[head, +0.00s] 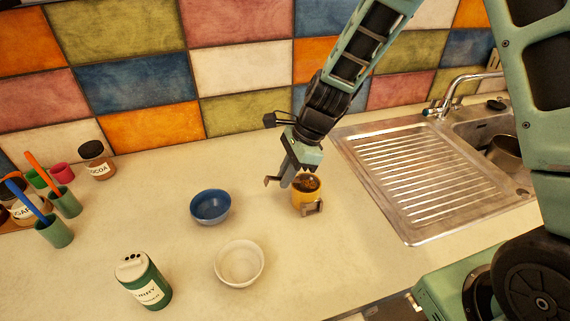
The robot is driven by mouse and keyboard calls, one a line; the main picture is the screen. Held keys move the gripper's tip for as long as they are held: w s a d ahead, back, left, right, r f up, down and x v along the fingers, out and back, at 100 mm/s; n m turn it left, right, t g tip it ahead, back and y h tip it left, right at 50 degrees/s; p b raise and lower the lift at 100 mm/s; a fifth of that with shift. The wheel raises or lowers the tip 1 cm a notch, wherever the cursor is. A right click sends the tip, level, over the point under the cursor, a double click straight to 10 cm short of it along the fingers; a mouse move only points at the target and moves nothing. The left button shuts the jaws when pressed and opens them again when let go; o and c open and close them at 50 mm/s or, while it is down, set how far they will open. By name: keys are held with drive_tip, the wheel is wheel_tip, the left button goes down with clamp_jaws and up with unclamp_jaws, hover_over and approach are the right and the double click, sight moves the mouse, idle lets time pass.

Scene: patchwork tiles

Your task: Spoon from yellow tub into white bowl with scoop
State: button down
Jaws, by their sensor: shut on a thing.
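The yellow tub (299,199) stands on the counter right of centre, with dark brown contents showing inside. My gripper (291,190) is directly over and beside the tub, pointing down and hiding part of its rim. It is shut on the scoop; a grey piece that looks like the scoop's handle (285,181) shows below the gripper at the tub's left side. The scoop's bowl is hidden, so I cannot tell how deep it sits or whether it holds anything. The white bowl (239,264) is upright and looks empty, in front and to the left of the tub.
A blue bowl (210,206) stands left of the tub. A green shaker (143,281) is at front left. Cups with utensils (55,232) and a cocoa jar (97,162) are at far left. The sink with drainboard (420,185) is right. Counter between bowls and tub is clear.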

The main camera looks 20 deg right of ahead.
drive_tip(key=shift+a+h+p, duration=0.2)
drive_tip(key=shift+h+p, duration=1.1)
drive_tip(key=shift+p, duration=1.55)
drive_tip(key=p, duration=0.2)
drive_tip(key=r+h+p, duration=0.1)
drive_tip(key=p, duration=0.1)
drive_tip(key=shift+a+r+p, duration=0.2)
drive_tip(key=shift+a+p, duration=0.05)
drive_tip(key=shift+p, duration=0.1)
drive_tip(key=r+p, duration=0.1)
drive_tip(key=p, duration=0.1)
drive_tip(key=a+r+h+p, duration=0.1)
drive_tip(key=r+p, duration=0.1)
drive_tip(key=p, duration=0.1)
drive_tip(key=shift+p, duration=0.35)
drive_tip(key=shift+a+r+h+p, duration=0.15)
drive_tip(key=shift+a+r+p, duration=0.05)
drive_tip(key=shift+r+p, duration=0.7)
drive_tip(key=shift+a+r+h+p, duration=0.15)
drive_tip(key=shift+a+r+p, duration=0.05)
drive_tip(key=shift+r+p, duration=0.6)
